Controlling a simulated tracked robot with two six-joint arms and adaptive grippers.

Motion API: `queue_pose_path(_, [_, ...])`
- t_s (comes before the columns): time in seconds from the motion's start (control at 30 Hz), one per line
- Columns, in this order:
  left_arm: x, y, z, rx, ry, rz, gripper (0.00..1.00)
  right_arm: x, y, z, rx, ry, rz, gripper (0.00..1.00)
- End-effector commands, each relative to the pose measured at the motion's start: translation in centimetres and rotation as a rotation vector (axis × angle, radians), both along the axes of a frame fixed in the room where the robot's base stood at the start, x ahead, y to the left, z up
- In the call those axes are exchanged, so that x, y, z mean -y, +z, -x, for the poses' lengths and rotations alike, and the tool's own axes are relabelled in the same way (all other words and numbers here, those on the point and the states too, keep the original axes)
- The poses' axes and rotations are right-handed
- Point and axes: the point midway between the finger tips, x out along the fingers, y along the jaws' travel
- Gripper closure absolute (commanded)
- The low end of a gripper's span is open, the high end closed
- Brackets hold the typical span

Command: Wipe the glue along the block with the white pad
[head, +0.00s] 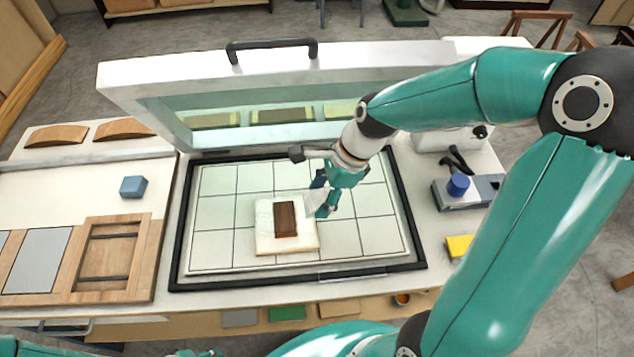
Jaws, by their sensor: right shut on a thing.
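A dark brown wooden block (286,219) lies on a square cream slab (267,240) in the middle of the gridded bed. My right gripper (322,200) is at the slab's upper right edge, just right of the block, and points down. It is shut on a small whitish pad (315,203), which is partly hidden by the fingers. I cannot tell whether the pad touches the block or the slab. No glue can be made out on the block at this size. My left gripper does not show clearly; only teal arm parts appear at the bottom left edge.
The press bed has a black frame (180,240), and its raised lid (350,58) with a handle stands behind. A blue block (133,186) and wooden frame (150,255) lie left. A grey device with a blue knob (458,184) and a yellow block (459,246) lie right.

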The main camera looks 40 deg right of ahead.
Motion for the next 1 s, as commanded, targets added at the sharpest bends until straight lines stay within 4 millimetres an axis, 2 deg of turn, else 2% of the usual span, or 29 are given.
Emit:
queue_pose_path(0.17, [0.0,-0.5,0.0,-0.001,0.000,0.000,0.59,0.4,-0.4,0.4,-0.001,-0.059,0.000,0.71])
queue_pose_path(0.37, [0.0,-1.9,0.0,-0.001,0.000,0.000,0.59,0.5,-2.0,0.5,-0.002,-0.063,0.000,0.71])
queue_pose_path(1.0, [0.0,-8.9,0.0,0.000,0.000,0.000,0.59,-0.8,-9.3,-0.2,-0.002,-0.062,0.000,0.71])
